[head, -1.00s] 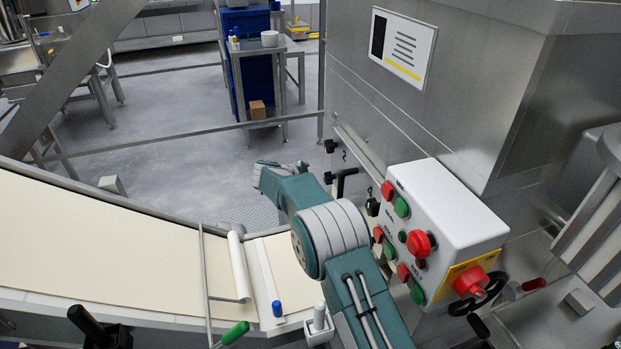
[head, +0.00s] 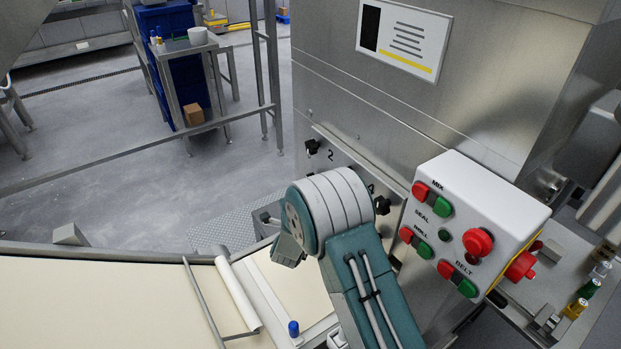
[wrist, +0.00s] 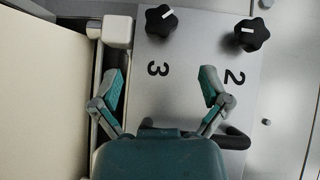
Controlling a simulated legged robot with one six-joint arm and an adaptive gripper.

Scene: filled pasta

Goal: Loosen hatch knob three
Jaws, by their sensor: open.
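Knob three (wrist: 160,19) is a black lobed knob with a white mark, at the top of the wrist view above the printed 3. It is hidden behind my arm in the head view. My gripper (wrist: 162,84) is open and empty. Its two teal-padded fingers lie on either side of the printed 3 in the picture, below knob three and apart from it. Knob two (wrist: 250,34) is a similar black knob to the right; it also shows in the head view (head: 312,147). The hatch plate (wrist: 180,70) is grey metal.
A black bar handle (wrist: 234,140) stands on the plate close to my right finger. A white button box (head: 475,225) stands right of my arm. Another black knob (head: 382,205) is between them. A cream belt (head: 100,300) runs along the left.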

